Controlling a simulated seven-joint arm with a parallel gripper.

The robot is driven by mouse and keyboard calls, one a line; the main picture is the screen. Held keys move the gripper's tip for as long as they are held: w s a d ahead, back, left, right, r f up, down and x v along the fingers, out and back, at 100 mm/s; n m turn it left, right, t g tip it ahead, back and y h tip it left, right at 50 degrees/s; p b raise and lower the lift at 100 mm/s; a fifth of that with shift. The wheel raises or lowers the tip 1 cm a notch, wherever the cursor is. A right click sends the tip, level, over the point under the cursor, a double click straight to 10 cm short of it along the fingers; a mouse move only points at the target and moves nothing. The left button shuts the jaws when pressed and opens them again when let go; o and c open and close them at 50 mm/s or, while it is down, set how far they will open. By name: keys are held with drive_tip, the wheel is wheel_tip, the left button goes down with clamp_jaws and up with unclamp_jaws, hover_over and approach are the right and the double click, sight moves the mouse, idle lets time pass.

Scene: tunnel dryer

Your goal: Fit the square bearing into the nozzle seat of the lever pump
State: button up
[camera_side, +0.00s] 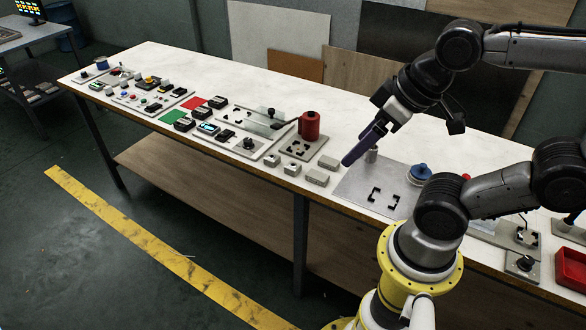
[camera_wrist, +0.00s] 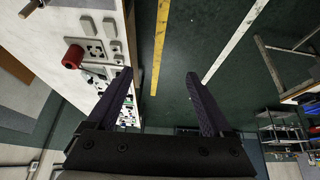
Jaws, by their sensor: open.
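A red cylinder with a side arm (camera_side: 309,125), seemingly the lever pump, stands at the back of a grey base plate (camera_side: 292,155) with black markings. The cylinder also shows in the wrist view (camera_wrist: 73,57). Several small grey blocks lie in front of and beside this plate, among them one at the front left (camera_side: 272,159), a longer one (camera_side: 318,178) and one to the right (camera_side: 328,162). I cannot tell which is the square bearing, nor make out the nozzle seat. My gripper (camera_side: 347,161) is open and empty above the table, right of the blocks; its spread fingers show in the wrist view (camera_wrist: 158,74).
A grey plate (camera_side: 350,187) with black corner marks lies right of the blocks, with a blue round knob (camera_side: 421,171) behind. Left are panels with switches and a green square (camera_side: 174,118). A red tray (camera_side: 571,268) sits far right. The table's back strip is mostly clear.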

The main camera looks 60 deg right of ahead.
wheel_tip(320, 180, up, 3)
drive_tip(key=w+n, duration=0.3)
drive_tip(key=n, duration=0.4)
drive_tip(key=n+g, duration=0.6)
drive_tip(key=n, duration=0.5)
hover_over(293, 165)
drive_tip(key=f, duration=2.4)
drive_tip(key=shift+w+f, duration=0.1)
drive_tip(key=shift+w, duration=0.2)
drive_tip(key=shift+s+f, duration=0.15)
drive_tip(key=shift+f, duration=1.4)
drive_tip(key=shift+s+f, duration=0.15)
drive_tip(key=shift+f, duration=1.4)
clamp_jaws()
